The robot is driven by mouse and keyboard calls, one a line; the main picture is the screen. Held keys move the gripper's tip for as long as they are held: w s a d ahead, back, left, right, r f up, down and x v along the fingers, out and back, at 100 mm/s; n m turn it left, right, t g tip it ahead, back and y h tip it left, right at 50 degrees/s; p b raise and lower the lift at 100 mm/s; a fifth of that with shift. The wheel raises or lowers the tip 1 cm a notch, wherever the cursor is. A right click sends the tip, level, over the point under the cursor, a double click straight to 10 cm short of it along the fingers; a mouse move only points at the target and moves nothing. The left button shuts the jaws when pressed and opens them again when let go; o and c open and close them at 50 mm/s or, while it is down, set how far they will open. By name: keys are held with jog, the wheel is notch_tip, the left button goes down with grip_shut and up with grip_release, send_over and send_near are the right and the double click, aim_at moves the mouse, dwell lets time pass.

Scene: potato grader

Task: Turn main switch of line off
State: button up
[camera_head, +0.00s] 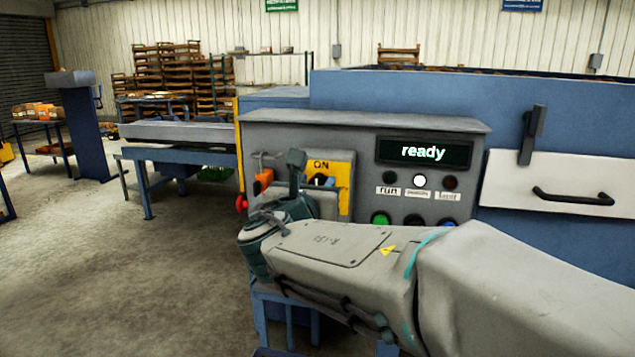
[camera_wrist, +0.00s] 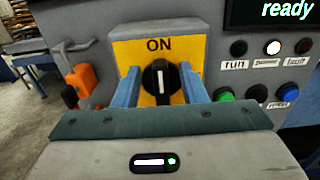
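The main switch is a black rotary knob (camera_wrist: 161,80) on a yellow plate (camera_wrist: 190,48) marked ON. Its white line points straight up toward the word ON. In the head view the knob (camera_head: 321,180) is partly covered by my arm and gripper. My gripper (camera_wrist: 160,92) is open in the wrist view, with one blue finger on each side of the knob. I see a gap between each finger and the knob, so it is not gripped. How deep the fingertips reach is hard to tell.
A display (camera_head: 423,152) reads "ready" above several lamps and buttons, including a green button (camera_head: 381,218). An orange padlock-like object (camera_wrist: 83,79) hangs left of the yellow plate. A handled white drawer front (camera_head: 560,184) is at the right. Open floor (camera_head: 120,270) lies left.

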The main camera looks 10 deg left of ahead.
jog(key=shift+w, duration=0.1)
grip_shut()
jog(key=shift+f+b, duration=0.1)
jog(key=shift+b, duration=0.4)
jog(key=d+f+m+b, duration=0.1)
jog(key=m+b, duration=0.5)
jog(key=b, duration=0.1)
jog(key=m+b, duration=0.6)
jog(key=b, duration=0.1)
jog(key=d+f+m+b, duration=0.1)
jog(key=m+b, duration=0.4)
jog(key=b, duration=0.3)
jog(key=shift+d+f+m, duration=0.3)
jog(key=shift+m, duration=0.1)
grip_release()
